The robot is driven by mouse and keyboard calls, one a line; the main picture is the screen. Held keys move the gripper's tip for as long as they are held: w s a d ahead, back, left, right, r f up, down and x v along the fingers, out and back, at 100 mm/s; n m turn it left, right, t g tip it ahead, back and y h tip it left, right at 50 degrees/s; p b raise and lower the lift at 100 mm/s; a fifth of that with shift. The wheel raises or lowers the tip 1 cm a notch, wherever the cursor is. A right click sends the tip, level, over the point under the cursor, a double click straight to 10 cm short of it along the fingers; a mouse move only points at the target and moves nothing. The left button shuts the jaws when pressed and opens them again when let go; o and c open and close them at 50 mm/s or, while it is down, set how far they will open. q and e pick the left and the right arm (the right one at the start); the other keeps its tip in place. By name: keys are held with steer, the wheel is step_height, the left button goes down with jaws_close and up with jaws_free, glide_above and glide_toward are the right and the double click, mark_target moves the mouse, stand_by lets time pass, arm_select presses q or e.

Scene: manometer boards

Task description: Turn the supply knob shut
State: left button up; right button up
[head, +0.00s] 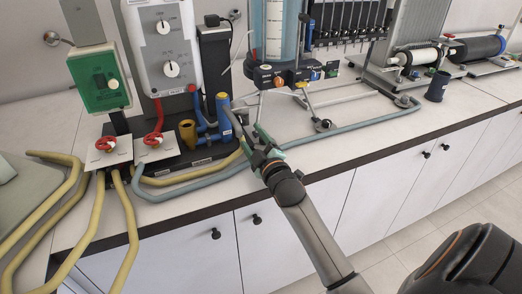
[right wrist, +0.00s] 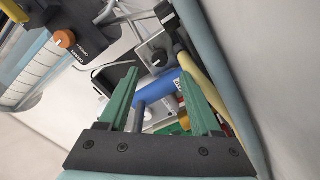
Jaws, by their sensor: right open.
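Red knobs sit on two white plates at the bench front: a left red knob (head: 106,144) and a right red knob (head: 153,139). I cannot tell which control is the supply knob. My right gripper (head: 254,140) is open, right of both red knobs and close to the upright blue cylinder (head: 223,108). In the right wrist view its green fingers (right wrist: 160,92) are apart, with a blue pipe (right wrist: 158,88) beyond them. I see nothing clearly gripped. My left gripper is not in view.
A white panel with dials (head: 165,50) and a green box (head: 100,80) stand behind the knobs. Yellow hoses (head: 125,235) hang over the front edge. A blue-grey hose (head: 365,123) crosses the bench. A clear column stand (head: 283,75) rises behind my gripper.

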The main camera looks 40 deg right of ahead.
mark_target(241, 123)
steer(key=v, duration=0.6)
steer(key=shift+s, duration=0.1)
steer(key=shift+c, duration=0.7)
steer(key=shift+d+n+p, duration=0.1)
steer(key=shift+n+p, duration=0.2)
steer(key=shift+n, duration=0.3)
steer(key=shift+c, duration=0.7)
steer(key=n+p, duration=0.1)
steer(key=n, duration=0.3)
steer(key=n+p, duration=0.2)
steer(key=n, duration=0.2)
steer(key=w+n+p, duration=0.1)
steer(key=n, duration=0.3)
steer(key=shift+d+r, duration=0.1)
steer(key=shift+r, duration=0.15)
steer(key=n, duration=0.3)
steer(key=n+p, duration=0.1)
steer(key=shift+w+f+n, duration=0.2)
steer(key=shift+w+n, duration=0.05)
steer(key=shift+n, duration=0.15)
steer(key=x, duration=1.2)
steer(key=shift+w, duration=0.2)
